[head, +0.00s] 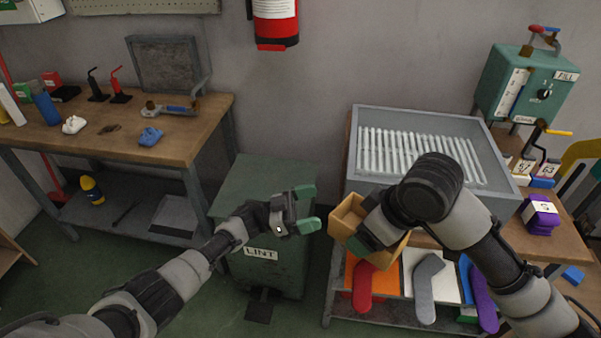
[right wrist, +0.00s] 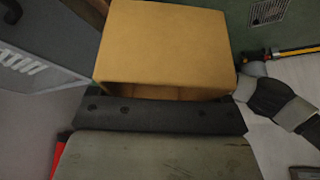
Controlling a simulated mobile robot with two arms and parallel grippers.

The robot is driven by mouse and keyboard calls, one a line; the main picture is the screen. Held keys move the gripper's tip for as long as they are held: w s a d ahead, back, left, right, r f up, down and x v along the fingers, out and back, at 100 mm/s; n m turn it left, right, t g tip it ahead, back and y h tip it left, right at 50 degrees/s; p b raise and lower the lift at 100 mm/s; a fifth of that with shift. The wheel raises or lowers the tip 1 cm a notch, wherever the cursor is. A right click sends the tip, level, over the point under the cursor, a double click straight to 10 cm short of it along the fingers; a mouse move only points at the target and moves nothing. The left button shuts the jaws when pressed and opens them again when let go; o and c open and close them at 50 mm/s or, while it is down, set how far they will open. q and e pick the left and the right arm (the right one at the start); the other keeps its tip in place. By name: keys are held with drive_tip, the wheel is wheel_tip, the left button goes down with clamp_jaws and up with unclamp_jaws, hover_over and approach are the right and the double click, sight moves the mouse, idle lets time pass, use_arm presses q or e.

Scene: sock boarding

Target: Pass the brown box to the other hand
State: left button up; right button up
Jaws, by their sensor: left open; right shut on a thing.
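The brown box (head: 346,217) is an open-topped, tan box in the middle of the head view. My right gripper (head: 372,238) is shut on its near right side and holds it in the air in front of the grey tray. In the right wrist view the box (right wrist: 165,45) fills the upper middle, beyond the dark gripper finger (right wrist: 160,115). My left gripper (head: 307,208) is open and empty, just left of the box, with its green fingertips pointing right toward it. A small gap shows between them.
A green lint bin (head: 262,273) stands below my left gripper. A grey tray (head: 362,182) with white rods lies behind the box. A wooden workbench (head: 190,148) stands at left.

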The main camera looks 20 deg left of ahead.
use_arm(q)
wheel_tip(320, 180, up, 9)
drive_tip(key=s+m+g, duration=0.2)
drive_tip(key=m+g, duration=0.4)
drive_tip(key=g, duration=0.4)
drive_tip(key=m+g+y, duration=0.4)
drive_tip(key=g+y, duration=0.1)
approach(349, 207)
wheel_tip(349, 207, up, 3)
drive_tip(key=s+a, duration=0.1)
drive_tip(key=s, duration=0.1)
drive_tip(key=shift+g, duration=0.3)
drive_tip(key=x, duration=1.1)
drive_tip(key=shift+d, duration=0.2)
drive_tip(key=c, duration=0.7)
drive_tip(key=shift+c, duration=0.5)
use_arm(e)
drive_tip(key=o, duration=0.8)
drive_tip(key=shift+o, duration=0.2)
